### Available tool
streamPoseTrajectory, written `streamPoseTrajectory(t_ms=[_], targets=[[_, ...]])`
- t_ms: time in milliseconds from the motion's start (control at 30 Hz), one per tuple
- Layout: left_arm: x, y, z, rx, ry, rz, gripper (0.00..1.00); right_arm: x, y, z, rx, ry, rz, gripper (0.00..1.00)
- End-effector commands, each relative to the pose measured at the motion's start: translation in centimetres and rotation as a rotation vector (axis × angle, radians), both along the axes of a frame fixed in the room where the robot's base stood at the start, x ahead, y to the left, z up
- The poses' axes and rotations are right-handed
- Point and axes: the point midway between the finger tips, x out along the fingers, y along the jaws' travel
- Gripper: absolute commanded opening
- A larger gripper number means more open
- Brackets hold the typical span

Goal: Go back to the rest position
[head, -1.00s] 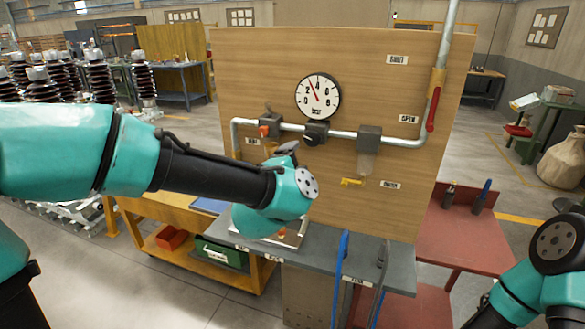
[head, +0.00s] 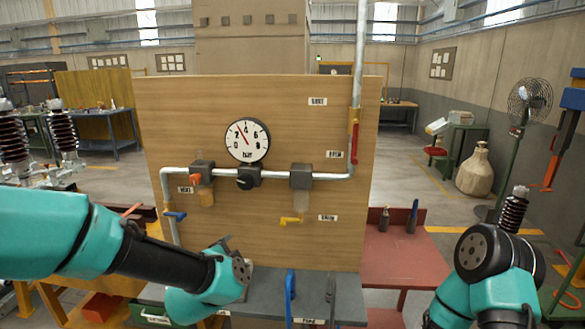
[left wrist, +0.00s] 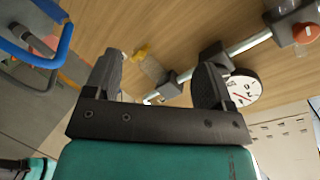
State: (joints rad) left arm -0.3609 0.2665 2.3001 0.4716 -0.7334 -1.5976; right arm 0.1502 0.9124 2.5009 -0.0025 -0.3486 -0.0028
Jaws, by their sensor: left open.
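My left arm reaches in from the left in the head view, its wrist in front of the lower part of the board. My left gripper shows in the left wrist view (left wrist: 158,62), its two dark fingers wide apart with nothing between them. Behind the fingers are the board, the pipe and the gauge, apart from them. In the head view the left gripper is mostly hidden by its wrist. My right arm shows at the lower right of the head view; its gripper is out of frame.
The wooden board (head: 300,115) carries a gauge (head: 247,140), a pipe (head: 335,177), a red lever (head: 355,140), a yellow valve handle (head: 291,221) and a blue handle (head: 175,215). A red bench (head: 405,256) stands right of it. Blue-handled tools (head: 290,290) stand below.

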Motion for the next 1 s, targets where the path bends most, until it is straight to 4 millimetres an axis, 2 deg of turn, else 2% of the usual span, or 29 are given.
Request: streamPoseTrajectory(t_ms=[33,167,267,400,467,600,700,800,900,1000], targets=[[0.1,0.4,-3.1,-0.044,0.073,0.008,0.77,0.0,0.0,0.0,0.0,0.0,0.0,0.44],[-0.3,1.4,-10.2,-0.188,0.258,0.046,0.77,0.0,0.0,0.0,0.0,0.0,0.0,0.44],[-1.4,2.2,-15.5,-0.3,0.405,0.096,0.77,0.0,0.0,0.0,0.0,0.0,0.0,0.44],[-3.9,3.4,-22.6,-0.456,0.615,0.196,0.77,0.0,0.0,0.0,0.0,0.0,0.0,0.44],[-5.3,3.9,-25.4,-0.523,0.705,0.25,0.77,0.0,0.0,0.0,0.0,0.0,0.0,0.44],[-9.3,5.0,-31.7,-0.669,0.915,0.401,0.77,0.0,0.0,0.0,0.0,0.0,0.0,0.44],[-12.7,5.5,-35.6,-0.767,1.061,0.53,0.77,0.0,0.0,0.0,0.0,0.0,0.0,0.44],[-16.1,5.9,-38.7,-0.85,1.191,0.66,0.77,0.0,0.0,0.0,0.0,0.0,0.0,0.44],[-18.7,6.0,-40.7,-0.907,1.282,0.765,0.77,0.0,0.0,0.0,0.0,0.0,0.0,0.44],[-20.1,6.1,-41.6,-0.937,1.331,0.828,0.77,0.0,0.0,0.0,0.0,0.0,0.0,0.44]])
